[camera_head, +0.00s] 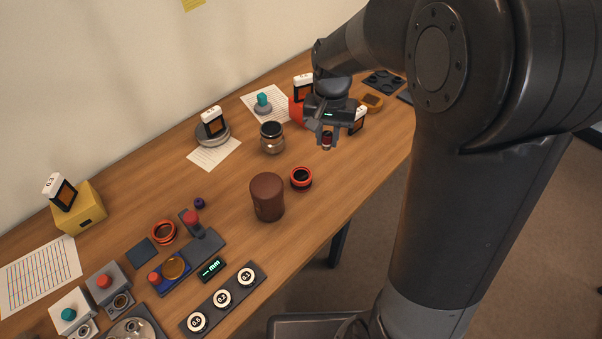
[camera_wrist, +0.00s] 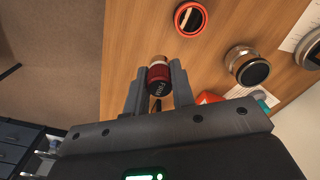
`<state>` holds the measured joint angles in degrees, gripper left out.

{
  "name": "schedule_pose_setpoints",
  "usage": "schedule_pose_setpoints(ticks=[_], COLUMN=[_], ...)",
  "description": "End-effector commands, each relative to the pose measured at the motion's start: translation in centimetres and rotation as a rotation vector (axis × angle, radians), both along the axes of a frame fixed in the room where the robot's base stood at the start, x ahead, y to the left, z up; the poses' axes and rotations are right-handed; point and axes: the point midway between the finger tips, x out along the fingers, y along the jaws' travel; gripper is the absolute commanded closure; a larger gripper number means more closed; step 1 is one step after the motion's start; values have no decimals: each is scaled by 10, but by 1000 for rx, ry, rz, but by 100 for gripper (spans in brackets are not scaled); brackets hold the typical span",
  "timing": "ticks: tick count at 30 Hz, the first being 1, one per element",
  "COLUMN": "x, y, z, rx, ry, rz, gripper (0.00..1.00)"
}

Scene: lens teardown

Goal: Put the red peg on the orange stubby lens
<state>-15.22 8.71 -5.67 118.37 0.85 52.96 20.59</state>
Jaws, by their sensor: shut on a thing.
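My gripper (camera_head: 326,140) is shut on a small dark red cylinder (camera_wrist: 158,76) with a black, lettered end, which looks like the red peg. It is held above the table between both fingertips. A short black lens with an orange-red rim (camera_head: 301,178), which looks like the orange stubby lens, stands on the table nearer than my gripper. It also shows at the top of the wrist view (camera_wrist: 190,18), apart from the held peg. A second orange-red ring (camera_head: 163,232) lies farther left on the table.
A brown cylinder (camera_head: 267,197) stands just left of the rimmed lens. A glass-sided lens (camera_head: 271,137) stands behind it. A red object (camera_head: 296,110) sits close behind my gripper. A gauge stand (camera_head: 205,245) and a numbered weight tray (camera_head: 223,299) are at the left.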

Motion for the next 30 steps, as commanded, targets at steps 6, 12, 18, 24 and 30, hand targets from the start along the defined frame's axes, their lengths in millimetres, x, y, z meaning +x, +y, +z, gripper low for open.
schedule_pose_setpoints(ticks=[6,12,18,24,30], x=[-23,-23,-11,0,4], y=[-45,-36,9,46,61], z=[3,-8,-35,-59,-68], rx=[3,3,3,3,3], ry=[0,4,4,3,1], rz=[34,49,50,47,44], gripper=[99,99,99,99,99])
